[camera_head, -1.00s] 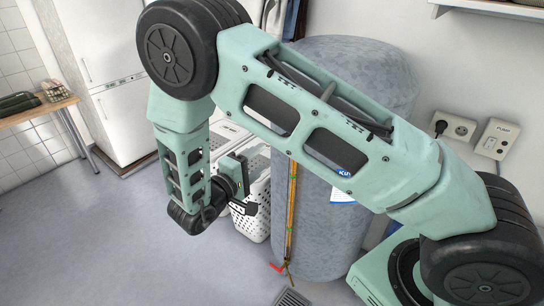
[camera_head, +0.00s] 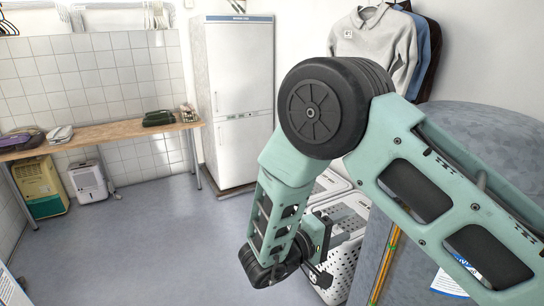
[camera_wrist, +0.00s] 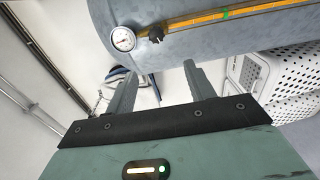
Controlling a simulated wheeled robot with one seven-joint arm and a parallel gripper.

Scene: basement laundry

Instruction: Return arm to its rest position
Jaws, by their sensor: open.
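My arm, mint green with black joints, is folded in front of the head camera, with its forearm hanging down. My gripper (camera_head: 322,258) is at the low end of the arm, partly hidden behind the wrist in the head view. In the wrist view my gripper (camera_wrist: 160,85) has its two grey fingers spread apart, with nothing between them. The grey tank (camera_wrist: 250,28) with its dial gauge (camera_wrist: 123,38) is beyond the fingertips. I cannot tell the exact gap to it.
White laundry baskets (camera_head: 345,262) stand close behind the gripper, beside the tank (camera_head: 460,115). A fridge (camera_head: 240,95), a wooden table (camera_head: 110,132) and a dehumidifier (camera_head: 88,180) are farther back. The floor (camera_head: 150,245) at left is clear. Clothes (camera_head: 375,45) hang above.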

